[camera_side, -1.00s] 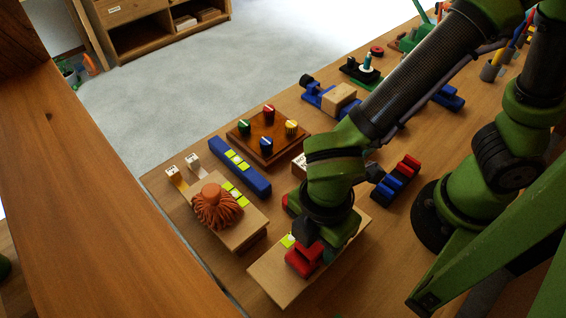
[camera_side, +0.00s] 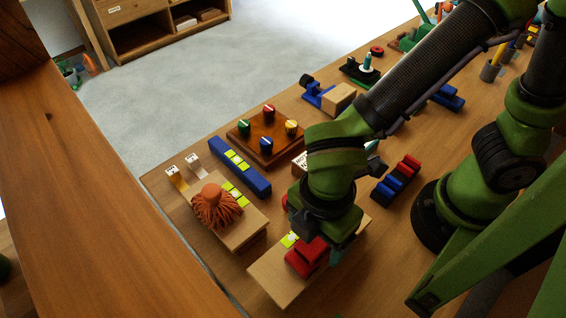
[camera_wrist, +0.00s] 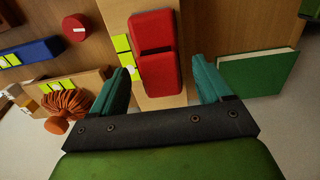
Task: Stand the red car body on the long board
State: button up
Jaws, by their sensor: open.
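The red car body (camera_side: 307,258) sits on the pale long board (camera_side: 273,284), near its middle, beside a yellow-green patch. My gripper (camera_wrist: 163,78) is open, with one teal finger on each side of the car body and a visible gap to each. In the side view my gripper (camera_side: 322,240) is low over the board, just behind the car body; one teal fingertip shows and the other is hidden.
Left of the long board stands another board with an orange stringy-topped thing (camera_side: 217,206). Beyond it is a blue bar with yellow patches (camera_side: 238,168). A brown tray with coloured knobs (camera_side: 267,137) is further back. A green flat block (camera_wrist: 256,72) lies to the right in the wrist view.

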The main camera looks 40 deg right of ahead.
aim_at(317, 239)
notch_tip(317, 239, up, 10)
jog(key=w+d+r+m+t, duration=0.2)
jog(key=w+d+m, duration=0.1)
jog(key=d+m, duration=0.4)
jog(key=w+d+r+m+t+y, duration=0.1)
jog(key=w+d+r+m+t, duration=0.1)
jog(key=d+m, duration=0.5)
jog(key=w+d+r+m+t+y, duration=0.1)
jog(key=w+d+r+m+t, duration=0.1)
jog(key=d+m, duration=0.6)
jog(key=shift+w+d+t, duration=0.6)
jog(key=shift+w, duration=0.3)
jog(key=shift+r, duration=0.1)
